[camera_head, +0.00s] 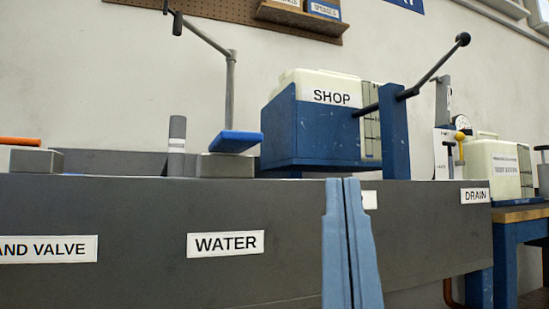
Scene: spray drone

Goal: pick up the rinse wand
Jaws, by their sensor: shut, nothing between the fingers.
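My gripper (342,181) shows at the lower middle, its two light blue fingers pointing up and pressed together, with nothing between them. It is in front of the dark grey basin wall, with its tips near the rim. No thing is labelled as the rinse wand. A grey bent tube (230,90) with a dark tip stands up at the back left, above a blue paddle (236,142). I cannot tell whether this tube is the rinse wand. It is apart from my gripper, up and to the left. The basin's inside is hidden behind its front wall.
The basin wall (140,220) carries WATER and DRAIN labels. A white SHOP tank (318,88) sits in a blue holder (315,130), with a black-knobbed lever (435,70) beside it. A short grey post (177,135) and orange handle (20,141) are left. Another tank (490,165) stands right.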

